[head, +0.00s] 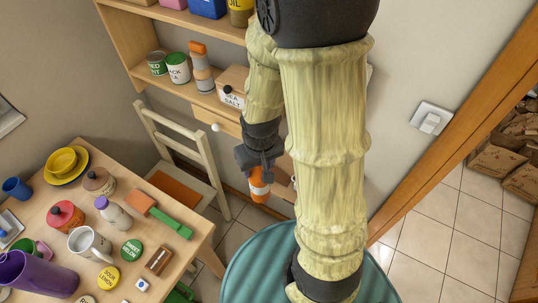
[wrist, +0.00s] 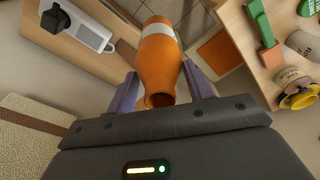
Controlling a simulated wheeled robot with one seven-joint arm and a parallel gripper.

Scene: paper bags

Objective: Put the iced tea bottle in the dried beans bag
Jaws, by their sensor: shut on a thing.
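My gripper (head: 259,168) hangs in front of the shelf unit, to the right of the chair. It is shut on an orange bottle (head: 259,188) with a white band; I take it for the iced tea bottle, though no label is readable. In the wrist view the bottle (wrist: 163,72) sits between the two purple fingers (wrist: 160,85), one at each side. Brown paper bags (head: 496,160) stand on the tiled floor beyond the doorway at the right. I cannot tell which is the dried beans bag.
A wooden table (head: 62,188) at the left carries cups, jars and lids. A pale chair (head: 163,140) stands behind it. A shelf unit (head: 135,45) holds cans and a box. A wooden door frame (head: 450,120) edges the opening. The tiled floor (head: 440,235) there is clear.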

